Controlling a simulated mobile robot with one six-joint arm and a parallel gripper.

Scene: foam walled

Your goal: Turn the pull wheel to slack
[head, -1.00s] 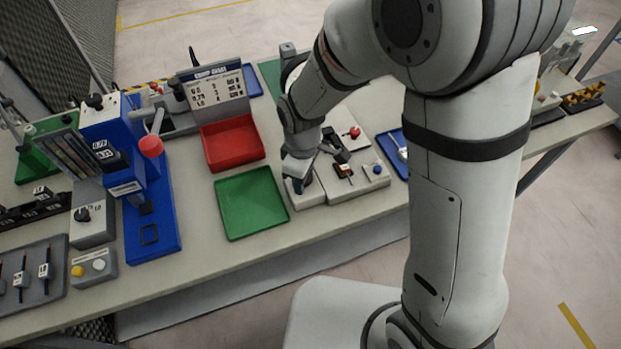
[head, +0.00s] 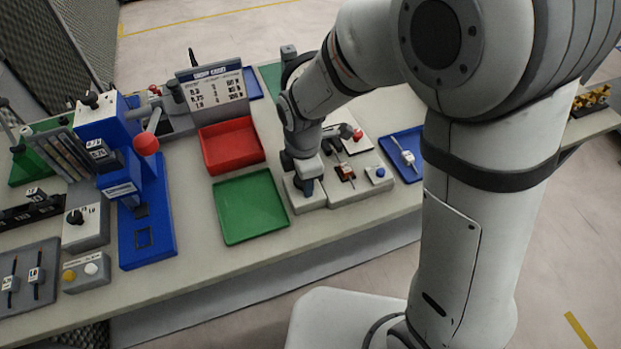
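My gripper (head: 307,186) points down over the left end of a pale grey test fixture (head: 340,196) at the front middle of the bench. Its fingertips are small and dark here, and I cannot tell whether they are open or shut. A dark knob or wheel under the gripper is mostly hidden by it, so I cannot make out the pull wheel clearly. The fixture also carries a red knob (head: 357,134), a small orange-and-black part (head: 346,173) and a blue button (head: 380,171).
A green tray (head: 250,236) and a red bin (head: 231,147) stand just left of the fixture. A blue tray (head: 417,176) lies to its right. A blue press (head: 147,254) with a red-ball lever (head: 146,143) stands further left. The bench front edge is close.

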